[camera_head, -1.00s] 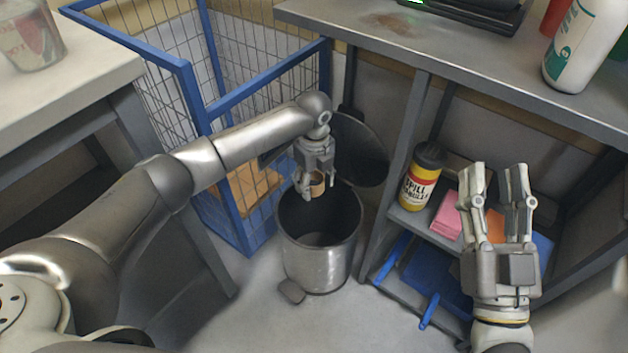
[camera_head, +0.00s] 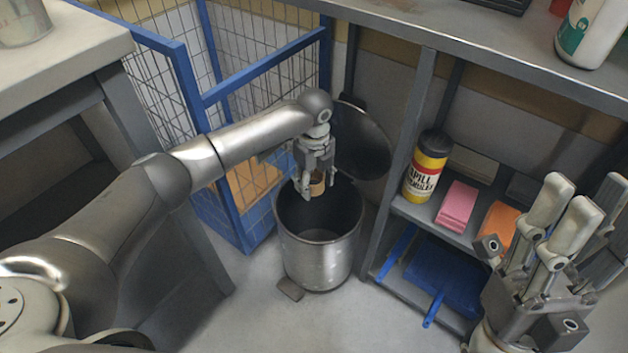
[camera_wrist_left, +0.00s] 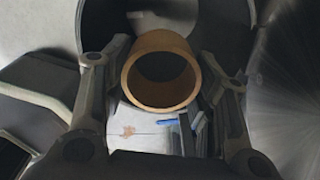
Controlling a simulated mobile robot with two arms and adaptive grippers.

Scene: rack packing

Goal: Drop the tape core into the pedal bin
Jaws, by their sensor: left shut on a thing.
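The tape core (camera_head: 317,184), a short brown cardboard ring, is held between the fingers of my left gripper (camera_head: 320,187). In the left wrist view the core (camera_wrist_left: 160,98) sits between the two fingers with its round opening facing the camera. The pedal bin (camera_head: 318,264) is a round metal bin on the floor. Its round lid (camera_head: 362,150) stands open, tilted back behind it. The gripper and core are over the bin's opening, near its rear rim. My right gripper (camera_head: 570,200) is empty with its fingers apart, in front of the shelves at the right.
A blue wire cage (camera_head: 184,85) stands behind and left of the bin. A shelf unit (camera_head: 395,150) on the right holds a yellow-and-black canister (camera_head: 427,168), a pink stack (camera_head: 457,206) and a blue dustpan (camera_head: 445,277). The floor before the bin is clear.

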